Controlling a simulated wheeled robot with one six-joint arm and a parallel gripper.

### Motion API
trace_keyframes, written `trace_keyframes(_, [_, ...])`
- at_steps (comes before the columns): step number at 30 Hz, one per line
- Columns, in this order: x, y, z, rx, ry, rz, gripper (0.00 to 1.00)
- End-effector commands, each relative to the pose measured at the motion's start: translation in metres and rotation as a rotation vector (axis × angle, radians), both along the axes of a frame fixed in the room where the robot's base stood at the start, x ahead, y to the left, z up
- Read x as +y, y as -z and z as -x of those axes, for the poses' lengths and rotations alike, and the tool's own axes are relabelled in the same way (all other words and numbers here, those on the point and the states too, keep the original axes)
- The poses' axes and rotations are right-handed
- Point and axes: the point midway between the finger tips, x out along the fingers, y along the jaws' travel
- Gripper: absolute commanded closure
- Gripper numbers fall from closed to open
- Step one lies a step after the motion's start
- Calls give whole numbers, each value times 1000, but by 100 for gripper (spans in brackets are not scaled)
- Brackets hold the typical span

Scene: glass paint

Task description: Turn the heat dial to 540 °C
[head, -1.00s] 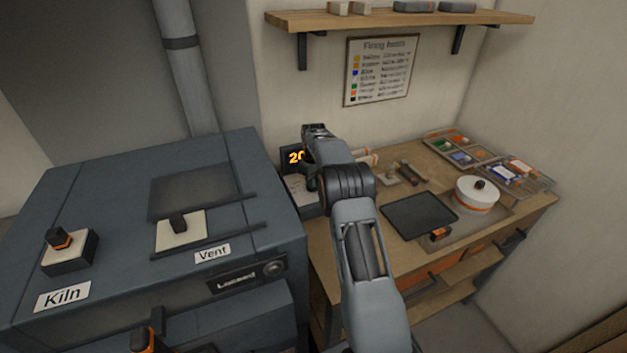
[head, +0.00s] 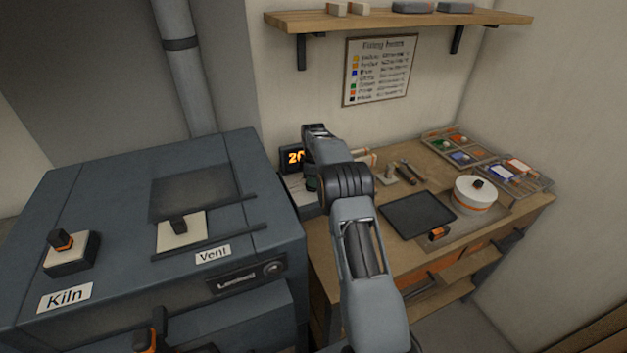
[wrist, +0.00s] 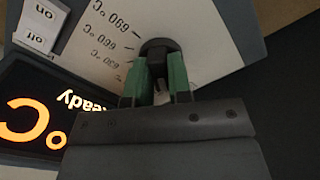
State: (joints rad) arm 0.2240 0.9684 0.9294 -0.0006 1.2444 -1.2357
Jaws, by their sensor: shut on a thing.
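The heat dial's dark knob (wrist: 157,56) shows in the wrist view on a pale scale plate (wrist: 203,30). Marks reading 690, 660 and 630 °C, upside down, are printed left of it. My gripper (wrist: 158,86) is shut on the knob, one green fingertip on each side. I cannot tell the dial's setting, as the fingers cover much of it. The display (wrist: 30,115) shows part of "Ready" and a large orange °C.
On and off key labels (wrist: 38,25) sit left of the scale in the wrist view. The kiln (head: 275,210) stands at left. The workbench (head: 340,245) holds a dark tray (head: 418,214), a round white pot (head: 476,196) and paint trays (head: 460,150). A shelf (head: 400,20) hangs above.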

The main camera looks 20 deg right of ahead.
Motion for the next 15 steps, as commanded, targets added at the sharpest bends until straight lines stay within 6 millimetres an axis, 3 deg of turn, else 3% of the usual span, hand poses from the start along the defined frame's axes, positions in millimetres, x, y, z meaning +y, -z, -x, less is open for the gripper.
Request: trace_keyframes(15, [1, -1, -1, -4, -33, -1, 100])
